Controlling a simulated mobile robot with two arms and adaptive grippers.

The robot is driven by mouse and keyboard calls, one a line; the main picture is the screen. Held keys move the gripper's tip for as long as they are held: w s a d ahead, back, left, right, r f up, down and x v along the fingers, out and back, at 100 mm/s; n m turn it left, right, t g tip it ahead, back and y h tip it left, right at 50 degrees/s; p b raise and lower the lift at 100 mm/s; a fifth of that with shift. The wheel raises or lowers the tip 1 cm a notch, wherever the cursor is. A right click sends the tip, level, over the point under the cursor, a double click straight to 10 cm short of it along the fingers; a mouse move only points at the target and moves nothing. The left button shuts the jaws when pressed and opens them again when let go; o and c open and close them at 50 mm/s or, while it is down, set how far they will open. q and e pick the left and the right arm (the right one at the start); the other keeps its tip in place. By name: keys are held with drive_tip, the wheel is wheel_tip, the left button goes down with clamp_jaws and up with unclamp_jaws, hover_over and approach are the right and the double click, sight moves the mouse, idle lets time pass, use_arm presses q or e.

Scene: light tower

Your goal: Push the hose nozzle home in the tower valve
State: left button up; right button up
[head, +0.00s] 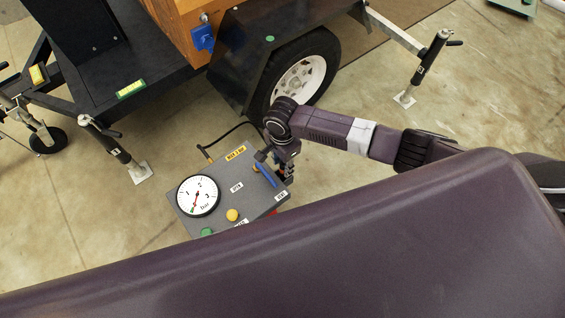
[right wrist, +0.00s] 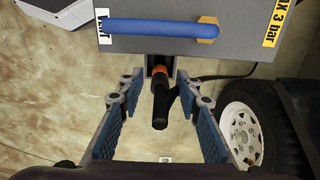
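My right gripper (head: 287,170) is at the right edge of a grey control box (head: 215,180) in the head view. In the right wrist view, its blue-padded fingers (right wrist: 158,90) are spread wide. Between them, touching neither, is a black piece with an orange collar (right wrist: 160,104), apparently the hose nozzle, at the box's near side. A black hose (head: 226,136) runs from the box's far side towards the trailer. A blue fitting (head: 203,39) on the orange tower may be the valve; its opening is not clear. My left gripper is out of view.
The box carries a round gauge (head: 198,195), a blue lever (head: 265,175), a yellow knob (head: 232,215) and a green knob (head: 207,232). Behind it are a trailer wheel (head: 305,75) and stabiliser legs (head: 120,150). My purple body hides the foreground.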

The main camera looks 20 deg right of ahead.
drive_tip(key=shift+f+b, duration=0.15)
drive_tip(key=shift+b, duration=0.4)
wheel_tip(320, 180, up, 8)
drive_tip(key=shift+w+a+r, duration=0.1)
drive_tip(key=shift+w+a, duration=0.05)
